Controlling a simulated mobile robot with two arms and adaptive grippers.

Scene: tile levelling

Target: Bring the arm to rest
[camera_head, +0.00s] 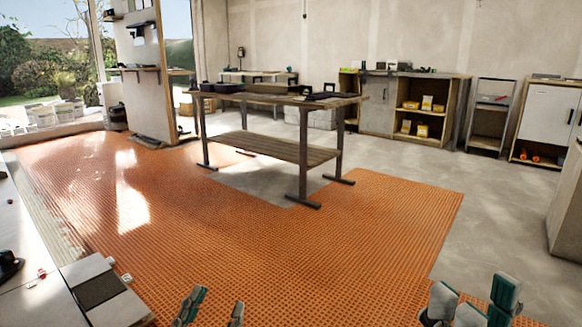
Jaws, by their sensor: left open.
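My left gripper (212,308) shows at the bottom edge, left of centre. Its two green and grey fingertips are apart with nothing between them, above the orange mat (300,250). My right gripper (472,302) is at the bottom right, also over the mat's edge. Its green and grey finger parts overlap, so I cannot tell whether it is open or shut. Both arms are mostly out of the frame. Laid tiles (85,268) lie at the lower left, one of them dark, with small red and white clips (41,273) near them.
A workbench (262,146) with a lower shelf stands mid-room. Cabinets and shelves (378,107) line the back wall. A dark tool (9,264) lies on the tiles at the far left. The mat between grippers and workbench is clear; bare concrete (500,215) lies to the right.

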